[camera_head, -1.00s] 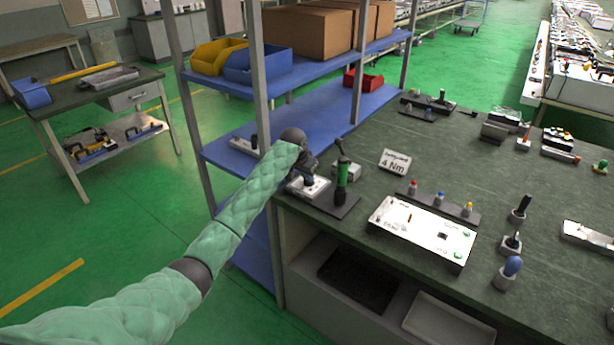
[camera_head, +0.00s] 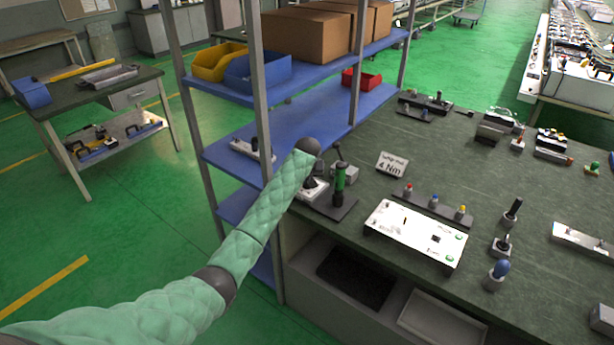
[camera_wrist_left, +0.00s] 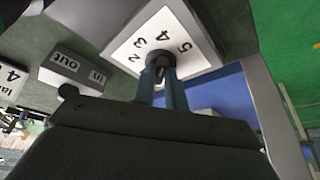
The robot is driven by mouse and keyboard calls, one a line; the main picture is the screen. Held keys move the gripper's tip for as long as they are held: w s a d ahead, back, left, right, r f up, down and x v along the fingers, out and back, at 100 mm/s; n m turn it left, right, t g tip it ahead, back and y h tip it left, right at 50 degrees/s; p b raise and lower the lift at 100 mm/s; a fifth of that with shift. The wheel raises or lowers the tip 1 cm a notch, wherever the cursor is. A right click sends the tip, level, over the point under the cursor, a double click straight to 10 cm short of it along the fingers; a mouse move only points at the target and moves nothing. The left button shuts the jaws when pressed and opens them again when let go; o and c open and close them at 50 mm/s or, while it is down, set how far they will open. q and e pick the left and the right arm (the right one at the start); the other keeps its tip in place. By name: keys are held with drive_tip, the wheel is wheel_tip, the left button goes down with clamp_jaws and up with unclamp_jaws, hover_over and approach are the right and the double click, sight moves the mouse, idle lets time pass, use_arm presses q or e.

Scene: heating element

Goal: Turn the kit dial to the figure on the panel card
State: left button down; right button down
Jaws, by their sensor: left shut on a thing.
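The kit dial is a dark knob (camera_wrist_left: 160,64) on a white plate (camera_wrist_left: 165,42) marked 2, 3, 4 and 5. In the head view the plate (camera_head: 318,191) sits at the near left corner of the bench. My left gripper (camera_head: 312,182) is down at the dial; in the left wrist view its two fingers (camera_wrist_left: 166,82) are shut on the knob. The fingers partly cover the knob, and I cannot tell which figure it points to. The panel card (camera_head: 391,163) reads "4 Nm" under a smaller line; its edge with a 4 shows in the wrist view (camera_wrist_left: 10,78). My right gripper is not in view.
A white panel (camera_head: 414,234) lies farther right. A shelf post (camera_head: 264,105) rises close to my arm on the left.

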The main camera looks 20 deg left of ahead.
use_arm(q)
drive_tip(key=shift+w+d+r+n+y+p, duration=0.15)
drive_tip(key=shift+n+y+p, duration=0.25)
drive_tip(key=shift+n, duration=0.5)
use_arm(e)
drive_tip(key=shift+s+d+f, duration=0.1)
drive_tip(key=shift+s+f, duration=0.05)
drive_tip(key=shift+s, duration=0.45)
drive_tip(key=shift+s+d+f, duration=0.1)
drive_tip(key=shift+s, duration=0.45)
use_arm(q)
drive_tip(key=c, duration=1.4)
unclamp_jaws()
drive_tip(key=shift+c, duration=0.2)
